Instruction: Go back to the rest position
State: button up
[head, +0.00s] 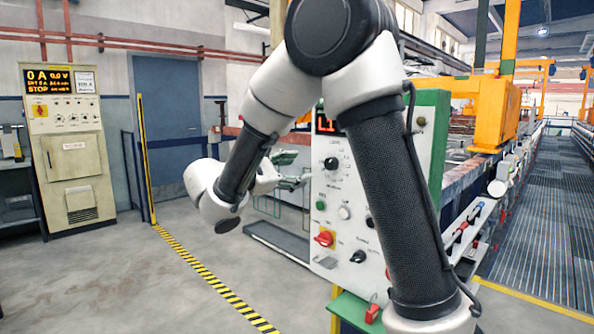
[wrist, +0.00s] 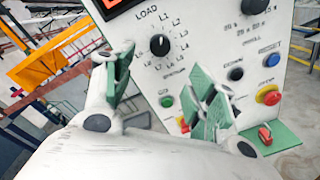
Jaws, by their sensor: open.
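My gripper (head: 291,171) is in front of the left side of a white control panel (head: 345,200) with a green frame, partly hidden behind my own arm in the head view. In the wrist view my gripper (wrist: 164,93) shows two white fingers with green pads, spread apart with nothing between them. Beyond them is the panel face with a black LOAD dial (wrist: 159,45), a green button (wrist: 166,101) and a red button on yellow (wrist: 268,95). The pads overlap the panel in the picture; I cannot tell the gap to it.
A red padlock (head: 372,313) sits on a green ledge below the panel. An orange machine (head: 485,115) and a grated walkway (head: 545,220) are at right. A beige cabinet (head: 68,160) stands at left. The floor (head: 150,290) between cabinet and panel is clear, with a yellow-black line (head: 215,283).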

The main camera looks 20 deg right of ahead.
jog(key=s+d+f+m+g+y, duration=0.4)
jog(key=s+f+g+y, duration=0.3)
jog(key=s+f, duration=0.6)
jog(key=s+r+m+t+y, duration=0.2)
jog(key=s+m+t+y, duration=0.1)
jog(key=s, duration=0.4)
jog(key=s+r+m+t+y, duration=0.2)
jog(key=s+m+t+y, duration=0.1)
jog(key=s+m+y, duration=0.3)
jog(key=shift+s+d+r+y, duration=0.15)
jog(key=shift+s+r+y, duration=0.25)
jog(key=shift+s, duration=0.4)
grip_shut()
